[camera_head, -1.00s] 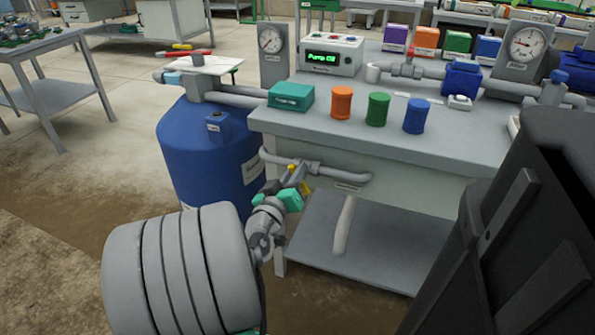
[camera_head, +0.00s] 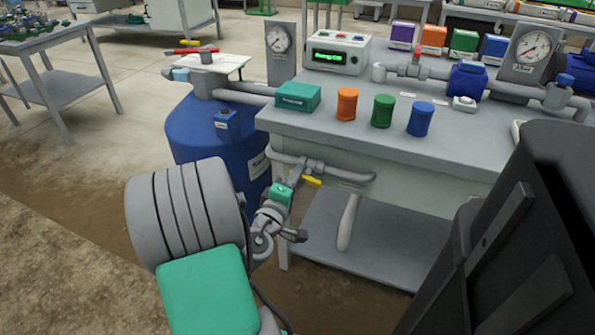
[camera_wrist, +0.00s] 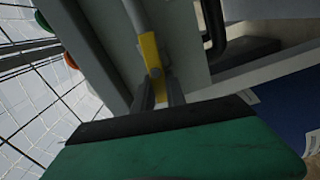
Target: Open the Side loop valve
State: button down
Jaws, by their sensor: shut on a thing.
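The Side loop valve is on the grey pipe (camera_head: 345,174) along the front of the bench. Its yellow handle (camera_head: 313,182) shows just below the pipe, pointing down to the right, partly hidden by my gripper. My gripper (camera_head: 302,173) reaches it from the lower left, its fingers shut on the handle. In the wrist view the yellow handle (camera_wrist: 151,55) runs down between the two dark fingers of my gripper (camera_wrist: 160,90). The valve body is mostly hidden by the fingers.
A blue tank (camera_head: 205,135) stands left of the bench (camera_head: 440,145), close to my arm. A red-handled valve (camera_head: 200,52) is above it. Orange (camera_head: 346,104), green (camera_head: 382,111) and blue (camera_head: 420,119) canisters stand on the bench top. A lower shelf (camera_head: 375,250) is beneath.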

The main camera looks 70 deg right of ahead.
jog(key=shift+f+n+p, duration=0.25)
jog(key=shift+n+p, duration=0.05)
jog(key=shift+n, duration=0.7)
jog(key=c, duration=1.4)
grip_release()
jog(key=shift+o, duration=0.2)
jog(key=a, duration=0.7)
jog(key=shift+w+a+b, duration=0.35)
jog(key=shift+a+b, duration=0.05)
jog(key=shift+b, duration=0.05)
